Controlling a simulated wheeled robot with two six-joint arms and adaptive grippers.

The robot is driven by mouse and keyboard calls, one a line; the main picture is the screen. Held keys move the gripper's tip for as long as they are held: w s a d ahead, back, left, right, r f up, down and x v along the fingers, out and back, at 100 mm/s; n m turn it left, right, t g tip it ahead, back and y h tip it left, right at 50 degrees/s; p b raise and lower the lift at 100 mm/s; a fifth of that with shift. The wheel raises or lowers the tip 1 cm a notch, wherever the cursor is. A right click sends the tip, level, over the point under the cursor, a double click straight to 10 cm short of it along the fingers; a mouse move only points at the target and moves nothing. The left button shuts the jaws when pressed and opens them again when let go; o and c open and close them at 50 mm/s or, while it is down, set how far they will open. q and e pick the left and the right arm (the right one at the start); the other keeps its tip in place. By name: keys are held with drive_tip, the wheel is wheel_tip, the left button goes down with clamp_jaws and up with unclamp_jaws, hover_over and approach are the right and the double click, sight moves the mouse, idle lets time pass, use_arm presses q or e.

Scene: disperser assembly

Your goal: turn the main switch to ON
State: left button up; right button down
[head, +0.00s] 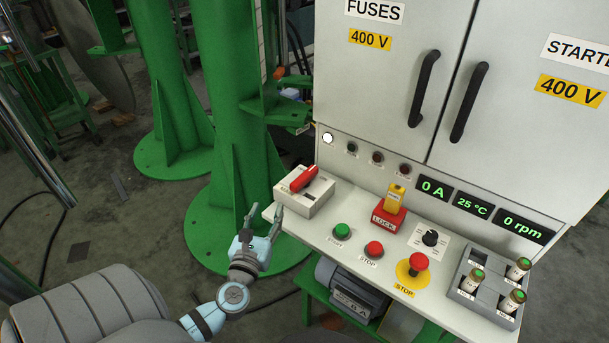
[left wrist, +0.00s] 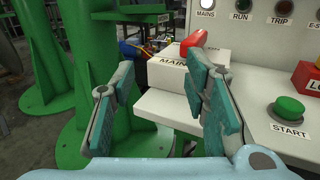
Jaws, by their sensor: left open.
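The main switch is a grey box (head: 305,192) with a red handle (head: 304,178) on top, at the left end of the control shelf. In the left wrist view its red handle (left wrist: 193,42) shows beyond the fingers, and its box is labelled MAIN (left wrist: 172,62), partly hidden by the right-hand finger. My left gripper (head: 263,225) is open and empty, to the left of and nearer than the switch box, apart from it. Its two teal-padded fingers (left wrist: 160,95) also show in the left wrist view. My right gripper is not in view.
The shelf (head: 325,229) carries a green START button (head: 342,230), a red STOP button (head: 374,248), a red LOCK block (head: 389,220), a knob (head: 430,238), an emergency stop (head: 419,262) and a vial tray (head: 485,290). Green columns (head: 236,100) stand behind my gripper. The MAINS lamp (head: 327,138) is white.

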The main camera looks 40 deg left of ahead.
use_arm(q)
drive_tip(key=v, duration=1.1)
drive_tip(key=shift+s+d, duration=0.2)
drive_tip(key=shift+s, duration=0.1)
